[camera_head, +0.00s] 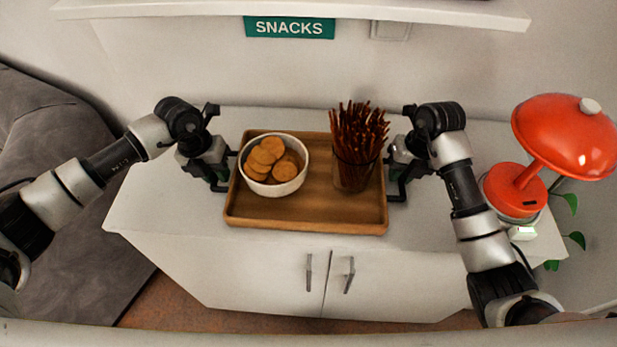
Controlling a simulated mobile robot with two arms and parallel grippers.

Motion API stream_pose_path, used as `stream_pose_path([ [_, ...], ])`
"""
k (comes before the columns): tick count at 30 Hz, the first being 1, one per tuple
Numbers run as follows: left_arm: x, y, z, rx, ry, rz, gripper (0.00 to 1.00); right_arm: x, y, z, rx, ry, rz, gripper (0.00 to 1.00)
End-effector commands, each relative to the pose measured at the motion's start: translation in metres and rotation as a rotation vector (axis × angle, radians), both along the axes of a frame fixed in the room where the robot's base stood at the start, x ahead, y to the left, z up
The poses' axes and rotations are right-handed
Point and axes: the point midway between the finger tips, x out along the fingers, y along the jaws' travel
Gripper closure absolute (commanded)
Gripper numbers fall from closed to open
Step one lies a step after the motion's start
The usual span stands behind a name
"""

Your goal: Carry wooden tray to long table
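The wooden tray (310,215) lies flat on a white cabinet top, below a green sign reading SNACKS. On it are a white bowl (273,192) of round biscuits at the left and a dark cup (352,177) of thin brown sticks at the right. My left gripper (226,178) is at the tray's left edge and my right gripper (391,180) is at its right edge. Both seem to touch or nearly touch the tray. Their fingertips are too small and partly hidden to show whether they are closed on it. No long table can be made out.
The white cabinet (165,210) has free room left of the tray. A red lamp (565,140) stands at the right, with green leaves beside it. A wall shelf (300,8) runs above. A grey sofa (50,130) is at the left.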

Motion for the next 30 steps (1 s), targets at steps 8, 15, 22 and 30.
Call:
stream_pose_path([
  [8,0.0002,-0.0013,-0.0066,0.0,-0.002,0.0,0.74,0.0001,0.0013,-0.0066,0.0,-0.001,0.001,0.8],
  [15,0.0001,-0.0013,-0.0063,0.0,-0.001,0.0,0.91,0.0,0.0013,-0.0064,0.0,-0.001,0.001,0.97],
  [22,0.0001,-0.0011,-0.006,0.0,-0.001,0.0,1.0,0.0001,0.0011,-0.0062,-0.001,-0.001,0.001,1.0],
  [30,0.001,-0.0014,-0.0025,-0.001,-0.004,0.001,1.0,0.0007,0.0012,-0.0028,0.0,-0.004,0.0,1.0],
])
